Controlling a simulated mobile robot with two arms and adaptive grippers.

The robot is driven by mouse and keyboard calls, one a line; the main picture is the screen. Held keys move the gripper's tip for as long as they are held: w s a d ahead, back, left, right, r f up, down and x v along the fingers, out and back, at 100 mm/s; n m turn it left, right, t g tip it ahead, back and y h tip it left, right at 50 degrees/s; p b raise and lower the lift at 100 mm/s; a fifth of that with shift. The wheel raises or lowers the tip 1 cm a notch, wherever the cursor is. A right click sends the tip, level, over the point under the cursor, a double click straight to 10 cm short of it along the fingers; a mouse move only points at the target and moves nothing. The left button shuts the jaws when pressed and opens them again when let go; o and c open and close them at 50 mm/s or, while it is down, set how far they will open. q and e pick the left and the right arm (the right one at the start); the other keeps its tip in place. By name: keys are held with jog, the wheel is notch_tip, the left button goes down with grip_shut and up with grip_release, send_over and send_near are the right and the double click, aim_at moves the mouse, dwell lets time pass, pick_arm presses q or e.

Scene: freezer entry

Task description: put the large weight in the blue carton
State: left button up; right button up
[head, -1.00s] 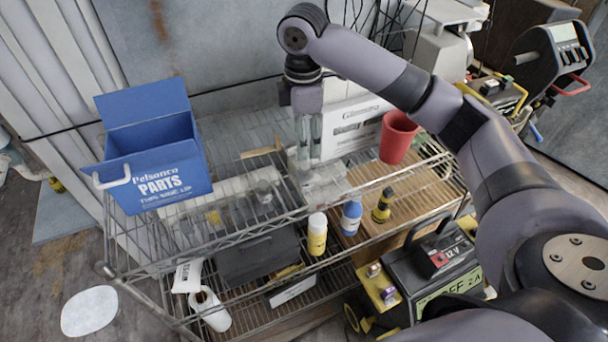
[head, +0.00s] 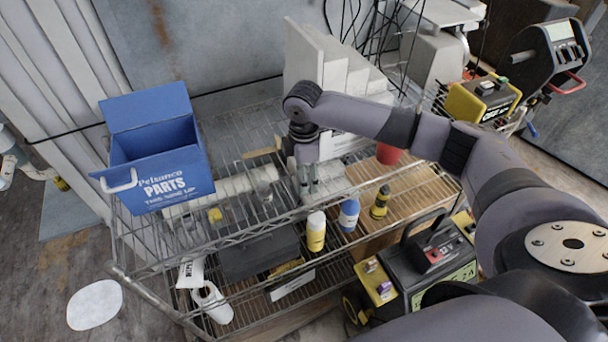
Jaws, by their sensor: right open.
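The blue carton (head: 165,180) stands at the left end of the wire rack's top shelf. Its lid is raised, and its front reads "PARTS". My right gripper (head: 308,188) points down over the middle of the top shelf, to the right of the carton. Its fingers are apart, close to the shelf contents. A small grey metallic object (head: 264,191) stands to the left of the fingers; I cannot tell if it is the large weight. What lies directly under the fingers is too blurred and covered to tell. My left gripper is not in view.
A yellow bottle (head: 316,232), a blue-and-white bottle (head: 349,215) and a dark yellow-banded bottle (head: 380,202) stand near the front edge. A red cup (head: 388,154) is partly behind my arm. A white box (head: 340,147) is behind the gripper.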

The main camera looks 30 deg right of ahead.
grip_shut()
dwell(0.8)
jog(key=shift+r, duration=0.1)
